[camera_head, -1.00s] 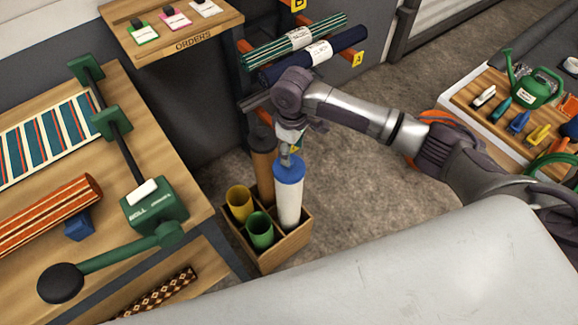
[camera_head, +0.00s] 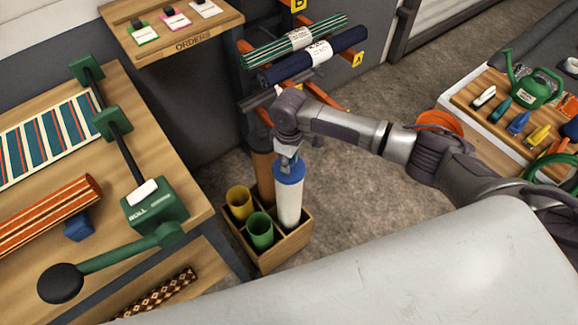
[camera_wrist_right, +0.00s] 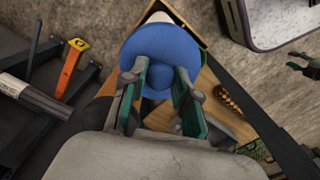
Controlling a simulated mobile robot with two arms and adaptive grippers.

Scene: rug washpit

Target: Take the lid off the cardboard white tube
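The white cardboard tube (camera_head: 289,205) stands upright in a wooden crate (camera_head: 268,262) on the floor, its blue lid (camera_head: 289,173) on top. In the wrist view the lid (camera_wrist_right: 158,52) fills the upper middle and has a round knob in its centre. My right gripper (camera_head: 288,155) is right above the lid, pointing down. In the wrist view its two green-padded fingers (camera_wrist_right: 158,88) are apart, one on each side of the knob; I cannot tell whether they touch it. A small dark shape at the right edge of the wrist view may be my left gripper (camera_wrist_right: 302,62).
A yellow tube (camera_head: 240,203), a green tube (camera_head: 260,231) and a brown tube (camera_head: 264,175) share the crate. A workbench (camera_head: 185,215) stands at left. A rack with rolled rugs (camera_head: 312,65) is behind. Open floor (camera_head: 355,185) lies to the right.

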